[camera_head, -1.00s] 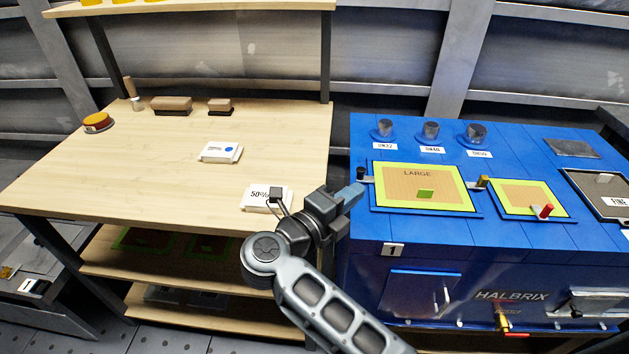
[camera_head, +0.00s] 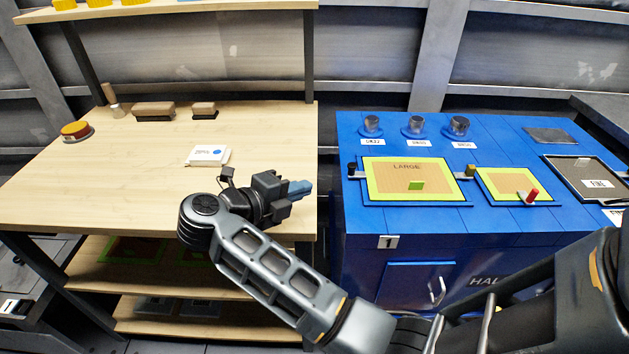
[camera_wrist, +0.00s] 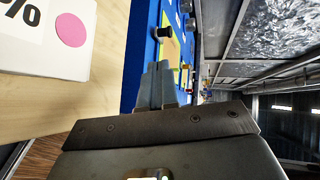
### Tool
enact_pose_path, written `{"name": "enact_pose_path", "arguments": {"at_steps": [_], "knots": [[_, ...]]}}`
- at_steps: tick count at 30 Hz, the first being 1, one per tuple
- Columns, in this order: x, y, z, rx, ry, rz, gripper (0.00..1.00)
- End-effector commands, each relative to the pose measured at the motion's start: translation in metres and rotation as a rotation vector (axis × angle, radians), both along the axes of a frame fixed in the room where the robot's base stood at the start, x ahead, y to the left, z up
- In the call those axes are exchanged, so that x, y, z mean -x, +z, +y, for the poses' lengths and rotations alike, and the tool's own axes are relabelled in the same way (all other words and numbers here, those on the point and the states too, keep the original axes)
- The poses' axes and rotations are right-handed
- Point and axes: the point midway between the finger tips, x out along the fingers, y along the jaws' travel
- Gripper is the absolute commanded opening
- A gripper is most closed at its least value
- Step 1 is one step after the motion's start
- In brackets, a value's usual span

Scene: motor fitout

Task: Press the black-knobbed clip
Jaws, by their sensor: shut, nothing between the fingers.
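The black-knobbed clip (camera_head: 352,168) stands at the left edge of the frame marked LARGE (camera_head: 410,168) on the blue bench. In the wrist view the black knob (camera_wrist: 163,32) shows just beyond my fingertips. My gripper (camera_head: 308,187) is shut and empty, above the right edge of the wooden table, to the left of the clip and apart from it. It points right, toward the blue bench. In the wrist view its fingers (camera_wrist: 158,68) are together. The clip's lower part is too small to make out.
The blue bench (camera_head: 360,225) also carries a smaller frame with a red-knobbed clip (camera_head: 531,196), and several dark round knobs stand behind. The wooden table (camera_head: 100,190) holds a white box (camera_head: 207,156). A gap separates table and bench.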

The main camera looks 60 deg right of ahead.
Motion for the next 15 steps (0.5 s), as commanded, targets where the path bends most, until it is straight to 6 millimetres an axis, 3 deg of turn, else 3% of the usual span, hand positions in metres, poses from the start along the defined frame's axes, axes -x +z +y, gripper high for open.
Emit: {"name": "enact_pose_path", "arguments": {"at_steps": [15], "knots": [[0.025,-0.026,-0.09,0.001,-0.005,0.001,0.0]]}}
